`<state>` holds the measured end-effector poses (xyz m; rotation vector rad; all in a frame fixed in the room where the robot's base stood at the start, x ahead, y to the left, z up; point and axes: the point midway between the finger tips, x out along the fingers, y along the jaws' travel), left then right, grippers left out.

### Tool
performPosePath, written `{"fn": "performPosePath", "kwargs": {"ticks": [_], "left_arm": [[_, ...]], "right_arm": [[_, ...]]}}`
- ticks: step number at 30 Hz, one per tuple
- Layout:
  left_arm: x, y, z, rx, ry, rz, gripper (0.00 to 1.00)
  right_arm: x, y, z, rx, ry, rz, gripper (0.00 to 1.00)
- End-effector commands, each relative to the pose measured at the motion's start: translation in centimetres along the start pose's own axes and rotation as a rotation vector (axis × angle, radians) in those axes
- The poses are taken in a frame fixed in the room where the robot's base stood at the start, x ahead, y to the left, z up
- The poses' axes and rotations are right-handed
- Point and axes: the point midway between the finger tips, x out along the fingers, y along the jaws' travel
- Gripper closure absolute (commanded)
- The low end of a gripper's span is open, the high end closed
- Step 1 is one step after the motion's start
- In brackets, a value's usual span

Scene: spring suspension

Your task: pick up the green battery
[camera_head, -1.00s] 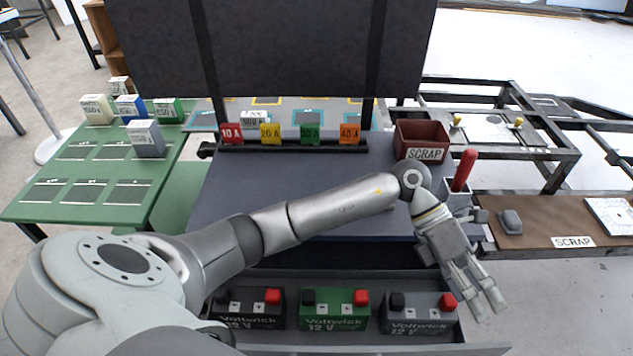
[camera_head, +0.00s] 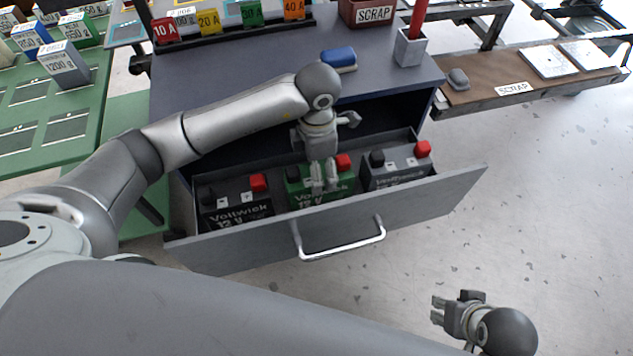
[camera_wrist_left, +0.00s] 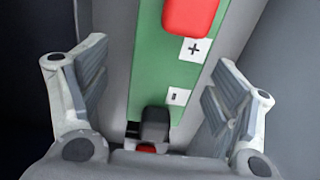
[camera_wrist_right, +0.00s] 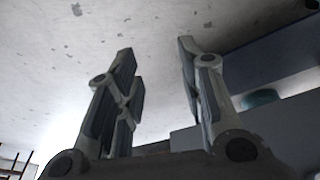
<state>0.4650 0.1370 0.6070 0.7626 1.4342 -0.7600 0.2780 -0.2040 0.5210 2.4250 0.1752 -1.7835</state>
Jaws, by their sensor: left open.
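The green battery (camera_head: 335,184) stands in the open drawer, between two dark batteries. It has a red and a black terminal and is partly hidden by my left gripper (camera_head: 322,188). In the left wrist view the green top of the battery (camera_wrist_left: 150,75) lies between the two open fingers of my left gripper (camera_wrist_left: 158,100), with gaps on both sides. The gripper is over the battery and holds nothing. My right gripper (camera_head: 442,312) is at the lower right, away from the drawer; in the right wrist view its fingers (camera_wrist_right: 158,85) are spread and empty.
A black battery (camera_head: 235,205) stands to the left and a grey battery (camera_head: 397,172) to the right in the drawer (camera_head: 450,195). The drawer's handle (camera_head: 340,245) sticks out in front. A blue object (camera_head: 338,60) lies on the cabinet top. The floor at right is clear.

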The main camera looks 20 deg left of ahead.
Motion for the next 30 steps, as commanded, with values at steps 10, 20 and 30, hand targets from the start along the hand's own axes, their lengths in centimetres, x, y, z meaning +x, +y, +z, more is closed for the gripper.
{"fn": "performPosePath", "kwargs": {"ticks": [10, 20, 30], "left_arm": [[3.6, -0.7, 0.1, 0.001, 0.000, -0.005, 0.17], [5.5, -0.5, 0.1, 0.001, -0.002, 0.000, 0.17], [5.5, -0.6, 0.1, 0.001, -0.002, -0.001, 0.54]], "right_arm": [[-2.2, 0.1, 0.1, 0.001, 0.012, 0.002, 0.65], [-1.8, 0.1, 0.2, 0.002, 0.010, 0.002, 0.65], [-1.8, 0.1, 0.3, 0.001, 0.009, 0.003, 0.65]]}}
